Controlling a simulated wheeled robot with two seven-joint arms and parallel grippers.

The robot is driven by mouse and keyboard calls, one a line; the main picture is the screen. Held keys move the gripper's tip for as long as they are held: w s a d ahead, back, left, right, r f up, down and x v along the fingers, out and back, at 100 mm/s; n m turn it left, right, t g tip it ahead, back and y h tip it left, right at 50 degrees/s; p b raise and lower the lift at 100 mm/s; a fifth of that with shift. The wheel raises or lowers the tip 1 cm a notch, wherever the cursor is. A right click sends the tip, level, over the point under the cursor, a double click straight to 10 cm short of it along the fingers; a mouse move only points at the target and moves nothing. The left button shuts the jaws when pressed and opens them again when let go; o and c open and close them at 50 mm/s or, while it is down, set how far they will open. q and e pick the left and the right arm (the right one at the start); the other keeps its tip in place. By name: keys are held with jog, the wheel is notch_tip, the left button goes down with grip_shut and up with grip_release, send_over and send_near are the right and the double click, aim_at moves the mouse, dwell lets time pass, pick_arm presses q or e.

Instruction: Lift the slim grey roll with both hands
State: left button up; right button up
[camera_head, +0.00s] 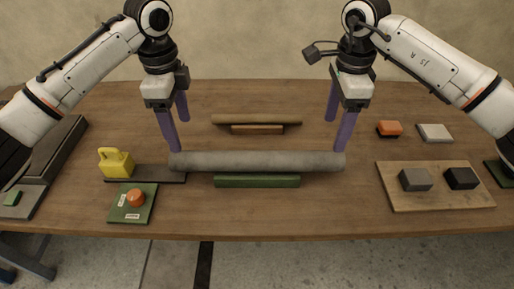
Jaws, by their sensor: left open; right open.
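The slim grey roll (258,161) lies horizontally across the middle of the table, just behind a green block (257,181). My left gripper (178,134) has its purple fingers spread and pointing down, above the roll's left end. My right gripper (338,135) is also open, its fingers pointing down above the roll's right end. The near fingertip of each gripper appears close to its end of the roll; I cannot tell whether either touches. Nothing is held in either gripper.
A brown roll (257,120) lies behind the grey one. At left are a yellow weight (116,163), a dark strip (150,175) and a green board (118,210) with an orange knob. At right a wooden board (437,197) holds two dark blocks. An orange block (389,128) sits behind.

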aim_at(187, 153)
pick_arm(q)
jog(key=shift+s, duration=0.25)
pick_arm(e)
jog(key=shift+s, duration=0.25)
pick_arm(q)
notch_tip(187, 153, down, 10)
jog(key=shift+f, duration=0.15)
pick_arm(e)
notch_tip(187, 153, down, 10)
jog(key=shift+f, duration=0.15)
pick_arm(q)
jog(key=c, duration=1.7)
pick_arm(e)
jog(key=c, duration=1.7)
pick_arm(q)
grip_shut()
pick_arm(e)
grip_shut()
pick_arm(q)
jog(key=shift+w, duration=0.1)
pick_arm(e)
jog(key=shift+w, duration=0.1)
